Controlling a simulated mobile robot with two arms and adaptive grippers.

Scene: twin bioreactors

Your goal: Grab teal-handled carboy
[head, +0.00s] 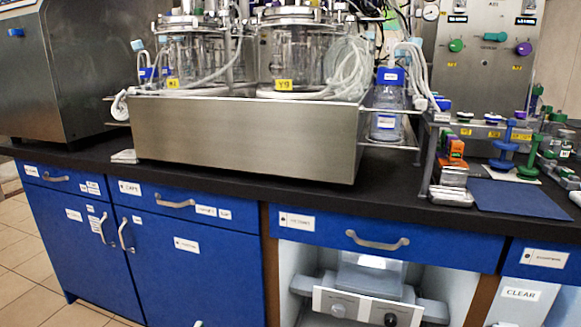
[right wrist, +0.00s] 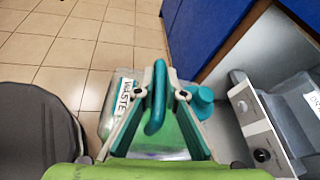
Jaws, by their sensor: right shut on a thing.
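In the right wrist view, the carboy (right wrist: 103,118) is a clear container with a white WASTE label and green showing inside. Its teal handle (right wrist: 155,112) stands between the two fingers of my right gripper (right wrist: 157,90), which is shut on it. A teal cap (right wrist: 200,97) is just right of the fingers. Much of the carboy is hidden behind my gripper. The carboy is not seen in the head view. My left gripper is in neither view.
In the right wrist view, tiled floor (right wrist: 90,35) lies to the left and a grey device with knobs (right wrist: 262,130) stands close on the right. In the head view, a black bench (head: 240,190) carries glass vessels on a steel base (head: 245,135), above blue cabinets (head: 190,270).

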